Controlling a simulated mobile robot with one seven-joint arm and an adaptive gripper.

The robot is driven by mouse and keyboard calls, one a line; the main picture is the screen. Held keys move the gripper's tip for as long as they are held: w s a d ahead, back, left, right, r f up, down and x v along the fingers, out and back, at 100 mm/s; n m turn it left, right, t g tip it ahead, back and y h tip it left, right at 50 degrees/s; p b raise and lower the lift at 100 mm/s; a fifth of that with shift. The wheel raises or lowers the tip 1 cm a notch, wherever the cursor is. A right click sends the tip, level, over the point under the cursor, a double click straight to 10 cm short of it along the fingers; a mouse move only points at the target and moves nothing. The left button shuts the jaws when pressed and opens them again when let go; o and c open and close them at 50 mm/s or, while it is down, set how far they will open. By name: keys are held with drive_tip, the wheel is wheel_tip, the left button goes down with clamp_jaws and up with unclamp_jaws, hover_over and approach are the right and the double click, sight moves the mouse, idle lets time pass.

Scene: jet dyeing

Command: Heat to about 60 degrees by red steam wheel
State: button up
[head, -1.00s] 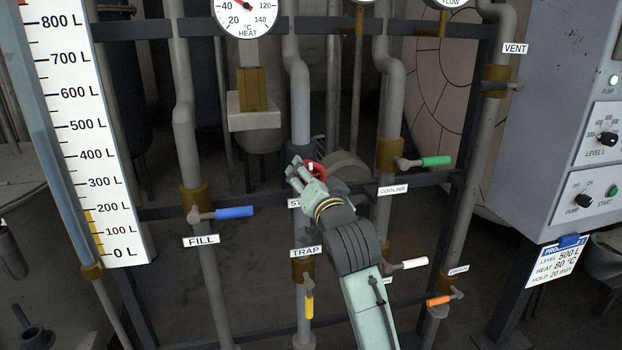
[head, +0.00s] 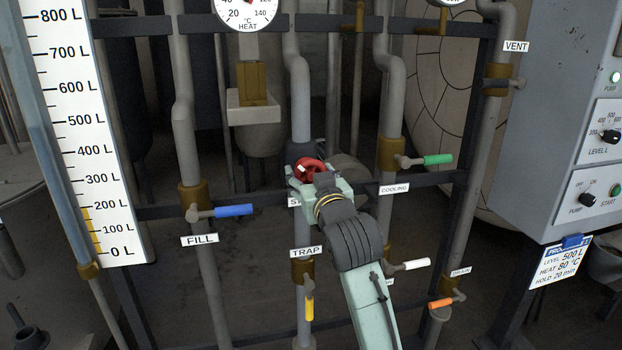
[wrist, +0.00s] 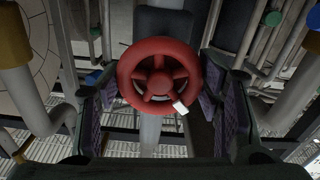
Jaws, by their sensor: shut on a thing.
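The red steam wheel (head: 308,169) sits on the middle pipe in the head view, with its lower part hidden by my gripper (head: 316,184). In the wrist view the whole wheel (wrist: 160,78) faces me, with a white mark at its lower right. My gripper's padded fingers stand on either side of the wheel rim, shut on it. The HEAT gauge (head: 245,10) is at the top of the head view, its upper part cut off. Its needle cannot be read clearly. The steam label is mostly hidden behind my gripper.
A blue FILL handle (head: 233,211) is to the left and a green COOLING handle (head: 437,160) to the right. Yellow (head: 310,309), white (head: 416,264) and orange (head: 441,303) handles are lower. A card (head: 560,262) on the right reads HEAT 80 °C.

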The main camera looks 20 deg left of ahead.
drive_tip(key=shift+n, duration=0.6)
drive_tip(key=o, duration=1.2)
drive_tip(key=shift+c, duration=0.2)
drive_tip(key=shift+s+d, duration=0.1)
drive_tip(key=v, duration=1.1)
drive_tip(key=shift+s+d, duration=0.25)
drive_tip(key=shift+s, duration=0.05)
